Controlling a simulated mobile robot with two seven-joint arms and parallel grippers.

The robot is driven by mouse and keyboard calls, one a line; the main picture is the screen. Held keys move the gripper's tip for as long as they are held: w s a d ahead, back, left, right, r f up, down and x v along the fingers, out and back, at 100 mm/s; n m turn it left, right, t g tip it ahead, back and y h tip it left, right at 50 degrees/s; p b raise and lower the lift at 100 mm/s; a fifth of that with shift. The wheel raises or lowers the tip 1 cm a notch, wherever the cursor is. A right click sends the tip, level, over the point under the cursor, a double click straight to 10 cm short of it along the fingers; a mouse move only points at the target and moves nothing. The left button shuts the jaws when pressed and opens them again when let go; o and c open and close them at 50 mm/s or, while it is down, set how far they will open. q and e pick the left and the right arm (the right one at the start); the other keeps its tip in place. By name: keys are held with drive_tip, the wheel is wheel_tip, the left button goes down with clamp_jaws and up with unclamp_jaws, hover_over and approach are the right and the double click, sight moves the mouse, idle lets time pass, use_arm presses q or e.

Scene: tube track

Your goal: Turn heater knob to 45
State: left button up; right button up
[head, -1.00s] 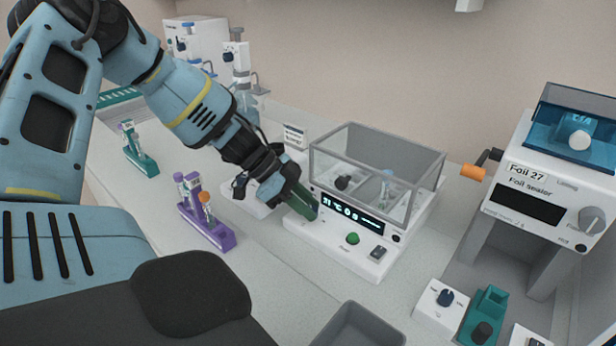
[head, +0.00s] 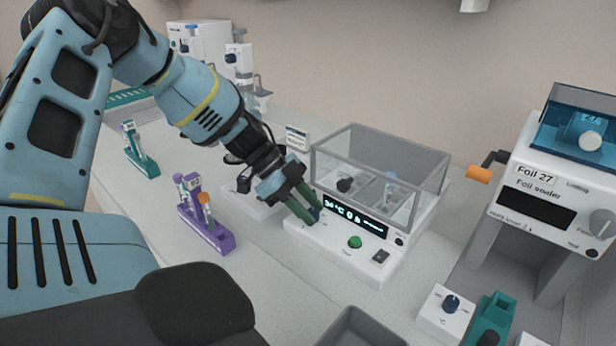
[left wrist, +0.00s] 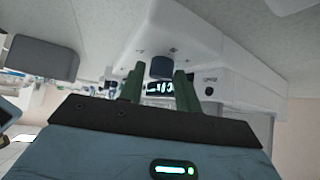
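The heater (head: 340,255) is a white unit with a clear box on top and a lit dark display (head: 352,215). The display seems to read a temperature in the low thirties; the digits are blurred. A dark blue knob (left wrist: 162,67) sits at the left end of its front panel. A sliver of this knob (head: 315,213) shows in the head view behind the fingers. My left gripper (head: 303,217) has its green fingers on either side of the knob. In the left wrist view the gripper (left wrist: 160,88) looks open, with gaps beside the knob. My right gripper is not in view.
A green button (head: 355,242) and a dark switch (head: 380,256) are on the heater's front. A purple tube rack (head: 210,232) and a teal rack (head: 143,162) stand left. A foil sealer (head: 535,180) stands right. A grey bin (head: 362,328) is in front.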

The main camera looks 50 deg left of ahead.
use_arm(q)
drive_tip(key=shift+o, duration=1.1)
drive_tip(key=v, duration=0.8)
drive_tip(key=shift+p, duration=0.35)
drive_tip(key=shift+d+f, duration=0.1)
